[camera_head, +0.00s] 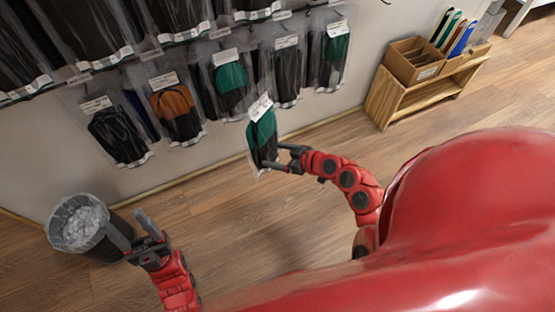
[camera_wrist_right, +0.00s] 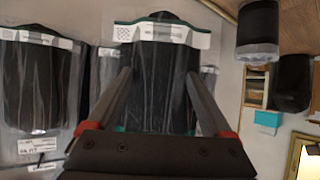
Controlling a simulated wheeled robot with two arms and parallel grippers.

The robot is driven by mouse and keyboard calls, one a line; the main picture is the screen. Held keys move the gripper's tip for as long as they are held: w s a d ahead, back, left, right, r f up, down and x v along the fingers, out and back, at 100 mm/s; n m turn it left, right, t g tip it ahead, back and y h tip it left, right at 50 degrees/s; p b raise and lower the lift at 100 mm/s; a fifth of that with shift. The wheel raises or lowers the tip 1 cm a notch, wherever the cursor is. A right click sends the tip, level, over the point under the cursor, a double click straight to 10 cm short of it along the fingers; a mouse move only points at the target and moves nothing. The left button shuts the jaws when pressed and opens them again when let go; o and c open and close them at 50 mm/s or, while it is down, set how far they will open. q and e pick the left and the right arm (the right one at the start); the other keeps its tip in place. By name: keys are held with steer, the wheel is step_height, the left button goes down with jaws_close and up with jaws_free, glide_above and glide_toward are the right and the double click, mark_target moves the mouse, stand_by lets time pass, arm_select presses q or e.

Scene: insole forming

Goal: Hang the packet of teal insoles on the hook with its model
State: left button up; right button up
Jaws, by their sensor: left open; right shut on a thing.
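The packet of teal insoles (camera_head: 262,138), clear with a teal and black insole and a white label on top, is held in my right gripper (camera_head: 275,158). It hangs upright in front of the wall, below the bottom row of packets. In the right wrist view the packet (camera_wrist_right: 160,85) lies between the two fingers of the right gripper (camera_wrist_right: 158,75), its black part and white band showing. Two like teal packets hang on the wall, one left of it (camera_head: 231,78) and one right (camera_head: 334,52). The hooks are too small to make out. My left gripper (camera_head: 133,236) is open and empty.
A black packet (camera_head: 118,132), an orange packet (camera_head: 176,108) and another black packet (camera_head: 287,72) hang in the same row. A lined bin (camera_head: 82,224) stands close to my left gripper. A wooden shelf with boxes (camera_head: 400,88) is at right. The floor between is clear.

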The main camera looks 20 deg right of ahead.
steer(key=w, duration=0.7)
steer(key=shift+a, duration=0.2)
steer(key=shift+w, duration=0.1)
stand_by(0.3)
